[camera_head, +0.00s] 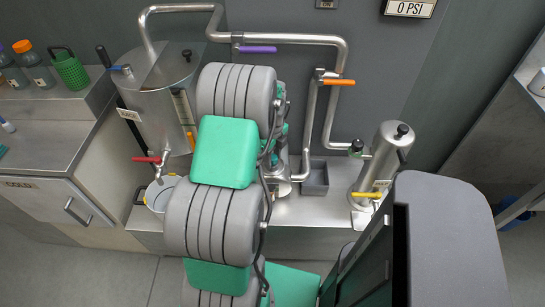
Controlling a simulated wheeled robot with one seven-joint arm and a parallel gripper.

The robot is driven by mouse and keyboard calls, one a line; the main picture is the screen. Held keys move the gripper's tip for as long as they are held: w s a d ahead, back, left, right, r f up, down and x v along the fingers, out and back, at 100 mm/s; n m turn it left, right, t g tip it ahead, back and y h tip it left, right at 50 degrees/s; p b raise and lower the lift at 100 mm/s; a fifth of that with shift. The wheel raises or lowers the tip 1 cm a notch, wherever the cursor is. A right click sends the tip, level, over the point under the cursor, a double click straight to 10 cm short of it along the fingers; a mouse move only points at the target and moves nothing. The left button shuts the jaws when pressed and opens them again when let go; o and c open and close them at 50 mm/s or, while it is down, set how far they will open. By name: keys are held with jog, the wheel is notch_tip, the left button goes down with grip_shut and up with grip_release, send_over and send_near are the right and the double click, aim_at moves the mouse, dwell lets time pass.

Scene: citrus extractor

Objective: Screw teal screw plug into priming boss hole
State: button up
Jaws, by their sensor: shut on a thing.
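My arm, grey with green covers, rises through the middle of the head view and bends away behind itself. It hides my gripper and whatever lies between the fingertips. The teal screw plug cannot be made out. The priming boss hole cannot be made out either. A round steel fitting (283,187) shows partly just right of my arm, low on the steel bench.
A large steel tank (150,90) with a red-handled tap (147,159) stands left of my arm. Pipes with purple (257,49) and orange (338,82) handles run along the wall. A steel cylinder (383,165) and grey square bin (316,181) stand on the right. Bottles stand far left.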

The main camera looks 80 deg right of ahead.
jog(key=shift+m, duration=1.1)
jog(key=shift+m, duration=0.8)
jog(key=shift+m, duration=0.9)
jog(key=o, duration=0.6)
jog(key=shift+c, duration=0.2)
jog(key=shift+n, duration=0.9)
